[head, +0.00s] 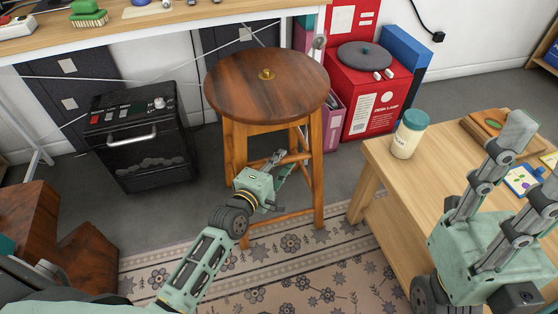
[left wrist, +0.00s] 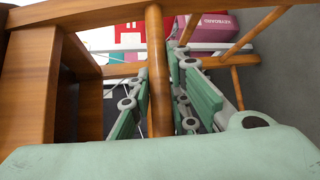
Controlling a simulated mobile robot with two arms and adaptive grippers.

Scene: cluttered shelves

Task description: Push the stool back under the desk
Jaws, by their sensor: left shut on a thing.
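The wooden stool (head: 238,90) has a round dark-brown seat and lighter legs. It stands upright in front of the desk (head: 130,38), its seat apart from the desk's front edge in the head view. My left gripper (head: 278,165) reaches in below the seat among the legs and rungs. In the left wrist view its two green fingers (left wrist: 160,98) lie on either side of a round wooden rung (left wrist: 158,70) and are shut on it. The exact contact is partly hidden. My right gripper (head: 535,155) is over the low table, fingers spread and empty.
A black oven-like box (head: 140,150) stands left of the stool. A red box (head: 370,100) and pink and blue items stand to its right. The low table (head: 385,165) with a jar (head: 409,135) is at right. A patterned rug (head: 300,270) lies in front.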

